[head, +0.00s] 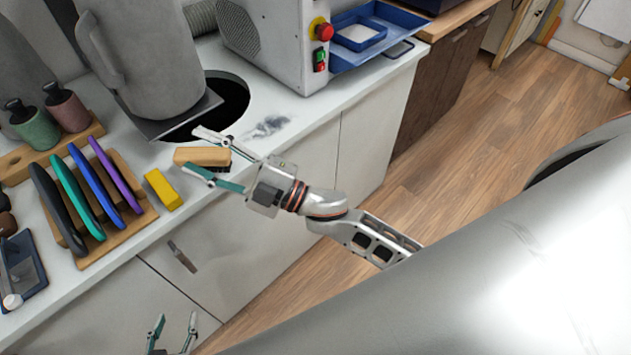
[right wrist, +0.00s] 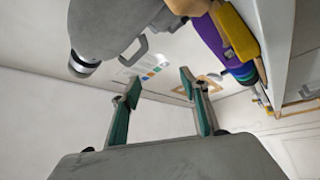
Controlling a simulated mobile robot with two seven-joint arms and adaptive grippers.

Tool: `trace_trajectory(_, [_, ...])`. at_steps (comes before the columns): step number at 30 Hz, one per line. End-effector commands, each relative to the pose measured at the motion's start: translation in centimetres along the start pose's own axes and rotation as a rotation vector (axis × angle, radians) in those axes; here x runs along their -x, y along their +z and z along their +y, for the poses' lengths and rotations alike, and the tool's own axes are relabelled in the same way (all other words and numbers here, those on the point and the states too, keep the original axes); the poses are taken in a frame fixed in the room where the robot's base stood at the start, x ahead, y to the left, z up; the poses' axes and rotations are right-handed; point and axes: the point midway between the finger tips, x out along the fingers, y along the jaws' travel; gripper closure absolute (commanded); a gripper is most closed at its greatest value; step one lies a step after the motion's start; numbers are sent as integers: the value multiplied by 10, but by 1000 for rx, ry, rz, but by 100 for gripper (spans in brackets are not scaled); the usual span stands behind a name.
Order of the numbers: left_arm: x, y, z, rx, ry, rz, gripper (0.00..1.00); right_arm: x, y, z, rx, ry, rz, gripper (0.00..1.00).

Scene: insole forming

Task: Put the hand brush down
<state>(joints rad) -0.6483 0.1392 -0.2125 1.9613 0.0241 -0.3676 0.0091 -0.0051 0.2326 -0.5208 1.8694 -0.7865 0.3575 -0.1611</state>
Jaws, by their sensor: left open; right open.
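The hand brush (head: 203,156), with a tan wooden back and dark bristles, appears to rest on the white counter near its front edge. My right gripper (head: 190,149) is open; in the head view its fingers show on either side of the brush. In the right wrist view the space between the fingertips of my right gripper (right wrist: 160,87) looks empty, and I cannot clearly pick out the brush there. My left gripper (head: 174,326) is open and empty, low in front of the cabinets.
A yellow block (head: 163,189) and a wooden rack (head: 139,224) of coloured insoles stand left of the brush. Behind it are a round dark opening (head: 232,96) and a large grey vessel (head: 147,55).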

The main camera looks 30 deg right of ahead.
Motion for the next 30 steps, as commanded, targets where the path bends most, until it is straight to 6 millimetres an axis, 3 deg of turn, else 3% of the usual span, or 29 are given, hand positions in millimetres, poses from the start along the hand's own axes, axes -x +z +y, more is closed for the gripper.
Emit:
trace_trajectory(3, [0, 0, 0, 0, 0, 0, 55, 65, 61, -30, -236, 25, -296, 55])
trace_trajectory(5, [0, 0, 0, 0, 0, 0, 55, 104, 87, -50, -346, 31, -442, 55])
trace_trajectory(7, [0, 0, 0, 0, 0, 0, 55, 156, 110, -77, -473, 30, -609, 55])
trace_trajectory(9, [0, 0, 0, 0, 0, 0, 55, 206, 124, -104, -585, 25, -760, 55])
trace_trajectory(12, [0, 0, 0, 0, 0, 0, 55, 269, 130, -137, -716, 14, -934, 55])
trace_trajectory(15, [0, 0, 0, 0, 0, 0, 55, 313, 128, -160, -804, 2, -1052, 55])
trace_trajectory(20, [0, 0, 0, 0, 0, 0, 55, 345, 123, -177, -870, -6, -1136, 55])
trace_trajectory(30, [0, 0, 0, 0, 0, 0, 55, 347, 123, -178, -873, -7, -1141, 55])
